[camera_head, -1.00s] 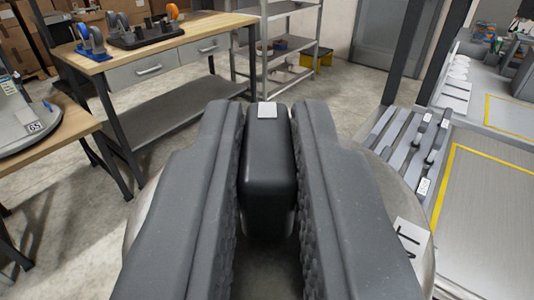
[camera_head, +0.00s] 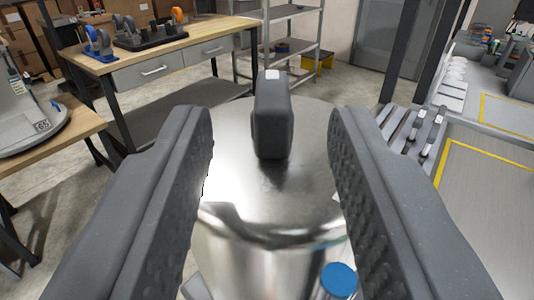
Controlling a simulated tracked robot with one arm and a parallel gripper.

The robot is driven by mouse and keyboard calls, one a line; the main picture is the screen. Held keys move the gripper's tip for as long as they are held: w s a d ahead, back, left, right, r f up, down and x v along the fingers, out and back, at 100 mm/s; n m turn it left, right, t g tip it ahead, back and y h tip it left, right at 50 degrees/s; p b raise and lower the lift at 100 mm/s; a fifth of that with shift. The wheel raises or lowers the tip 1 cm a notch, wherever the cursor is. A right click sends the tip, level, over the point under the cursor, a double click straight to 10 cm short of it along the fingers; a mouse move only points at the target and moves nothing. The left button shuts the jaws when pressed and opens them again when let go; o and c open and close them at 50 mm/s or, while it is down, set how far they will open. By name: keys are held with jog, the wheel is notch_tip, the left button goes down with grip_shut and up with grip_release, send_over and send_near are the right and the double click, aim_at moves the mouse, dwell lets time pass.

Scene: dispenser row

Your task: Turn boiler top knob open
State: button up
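The boiler (camera_head: 225,225) is a shiny metal cylinder in the middle of the view, with a rounded top edge. Its top knob (camera_head: 272,120) is a dark grey upright block on the lid, with a small white mark on its top. My gripper (camera_head: 272,135) is open, with one dark finger on each side of the knob and a wide gap to it. The fingers do not touch the knob.
A wooden workbench (camera_head: 190,38) with drawers stands at the back left, and a metal shelf rack (camera_head: 285,45) stands behind the boiler. At right are a counter with yellow lines (camera_head: 490,180) and several dark-handled items (camera_head: 425,130). A table (camera_head: 60,140) is at left.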

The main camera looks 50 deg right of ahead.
jog(key=b+v, duration=0.1)
jog(key=v, duration=0.8)
jog(key=shift+s+a, duration=0.2)
jog(key=shift+a, duration=0.05)
jog(key=shift+f, duration=0.1)
